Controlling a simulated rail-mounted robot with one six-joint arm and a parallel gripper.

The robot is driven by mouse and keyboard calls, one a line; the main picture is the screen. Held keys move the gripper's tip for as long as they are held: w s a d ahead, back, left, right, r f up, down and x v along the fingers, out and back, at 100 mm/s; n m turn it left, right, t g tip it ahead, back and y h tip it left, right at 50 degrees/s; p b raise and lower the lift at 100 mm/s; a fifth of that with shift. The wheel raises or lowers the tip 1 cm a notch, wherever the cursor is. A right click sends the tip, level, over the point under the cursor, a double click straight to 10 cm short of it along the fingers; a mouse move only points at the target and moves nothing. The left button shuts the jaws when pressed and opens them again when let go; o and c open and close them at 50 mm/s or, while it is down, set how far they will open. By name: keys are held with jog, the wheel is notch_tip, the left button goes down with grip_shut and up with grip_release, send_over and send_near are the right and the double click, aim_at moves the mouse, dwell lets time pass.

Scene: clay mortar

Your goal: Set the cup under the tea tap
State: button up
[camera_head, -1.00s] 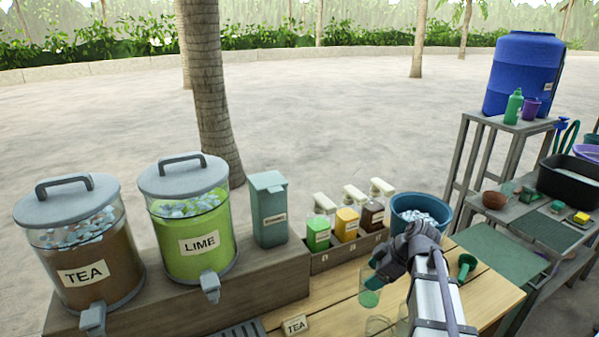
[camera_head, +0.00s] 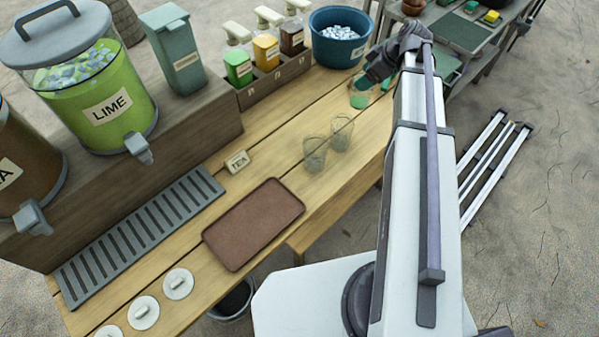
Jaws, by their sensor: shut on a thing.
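My gripper (camera_head: 370,78) is at the top right of the view, shut on a clear cup (camera_head: 359,99) with green in its lower part. The cup is near the right end of the wooden counter; whether it touches the counter is hard to tell. The tea dispenser (camera_head: 22,165) with brown contents is cut off at the left edge. Its grey tap (camera_head: 33,217) hangs over the far left end of the slatted drip tray (camera_head: 140,232). My gripper and cup are far to the right of this tap.
The lime dispenser (camera_head: 95,95) and its tap (camera_head: 139,147) stand between. Two clear cups (camera_head: 315,153) (camera_head: 341,132), a brown tray (camera_head: 252,223), a TEA sign (camera_head: 237,161) and white lids (camera_head: 178,283) are on the counter (camera_head: 290,125). A bottle rack (camera_head: 285,75) and blue ice bucket (camera_head: 340,38) stand behind.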

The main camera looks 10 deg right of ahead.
aim_at(360, 101)
notch_tip(360, 101, down, 10)
jog(key=b, duration=1)
jog(key=shift+a+f, duration=0.15)
jog(key=shift+f, duration=0.05)
jog(key=shift+r, duration=0.3)
jog(key=shift+f, duration=0.2)
jog(key=o, duration=1.2)
jog(key=shift+o, duration=0.2)
